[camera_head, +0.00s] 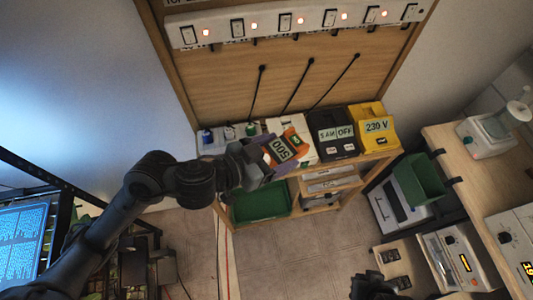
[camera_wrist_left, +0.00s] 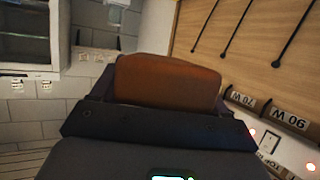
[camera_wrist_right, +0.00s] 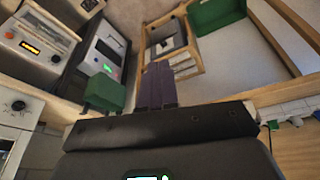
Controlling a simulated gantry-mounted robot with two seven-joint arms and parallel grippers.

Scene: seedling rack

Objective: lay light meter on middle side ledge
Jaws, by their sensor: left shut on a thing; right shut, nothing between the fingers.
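The orange light meter (camera_head: 284,147) with a display reading 500 is in my left gripper (camera_head: 262,160), in front of the bench top. In the left wrist view the meter (camera_wrist_left: 165,80) fills the space between the fingers. A small wooden shelf unit with stacked ledges (camera_head: 335,186) stands below the bench, right of the green tray; I cannot tell for certain which is the middle side ledge. My right gripper (camera_head: 375,287) is at the bottom edge of the head view, partly cut off. In the right wrist view its purple fingers (camera_wrist_right: 157,85) are together and empty.
A black box (camera_head: 333,132) and a yellow 230 V box (camera_head: 373,126) stand on the bench right of the meter. A green tray (camera_head: 260,205) lies below. A green bin (camera_head: 420,180) and grey instruments (camera_head: 455,262) stand at the right. Floor shows between.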

